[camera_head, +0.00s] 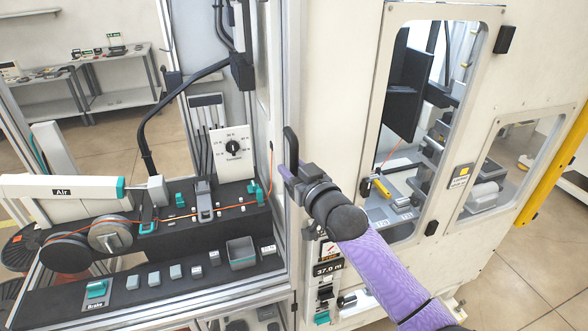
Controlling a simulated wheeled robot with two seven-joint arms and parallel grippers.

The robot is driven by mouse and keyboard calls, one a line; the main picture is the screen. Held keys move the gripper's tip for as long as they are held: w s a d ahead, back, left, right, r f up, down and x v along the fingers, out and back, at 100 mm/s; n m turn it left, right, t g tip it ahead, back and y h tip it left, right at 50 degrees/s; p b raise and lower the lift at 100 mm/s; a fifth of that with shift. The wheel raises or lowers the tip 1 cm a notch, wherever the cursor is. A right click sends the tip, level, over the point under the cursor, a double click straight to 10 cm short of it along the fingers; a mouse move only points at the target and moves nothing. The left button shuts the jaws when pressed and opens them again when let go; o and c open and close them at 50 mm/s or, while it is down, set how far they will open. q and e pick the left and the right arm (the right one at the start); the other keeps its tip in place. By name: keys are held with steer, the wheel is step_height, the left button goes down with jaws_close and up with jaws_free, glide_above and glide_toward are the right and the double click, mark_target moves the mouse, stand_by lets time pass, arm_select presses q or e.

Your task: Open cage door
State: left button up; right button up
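The cage door (340,90) is a beige panel with a clear window, to the right of the aluminium frame. A black upright handle (291,148) is on its left edge. My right gripper (288,172) is at the lower part of this handle, with its arm reaching in from the lower right. Its fingers are small and partly hidden by the wrist, so I cannot tell whether they close on the handle or only lie beside it. The door looks close to the frame; any gap is hard to see. My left gripper is not in view.
Left of the door is a wire machine with a black bench (170,275), a dial panel (231,147) and a white arm marked "Air" (70,190). A yellow post (555,170) stands at the right. Open floor (510,285) shows at the lower right.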

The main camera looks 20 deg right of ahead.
jaws_close()
stand_by(1.1)
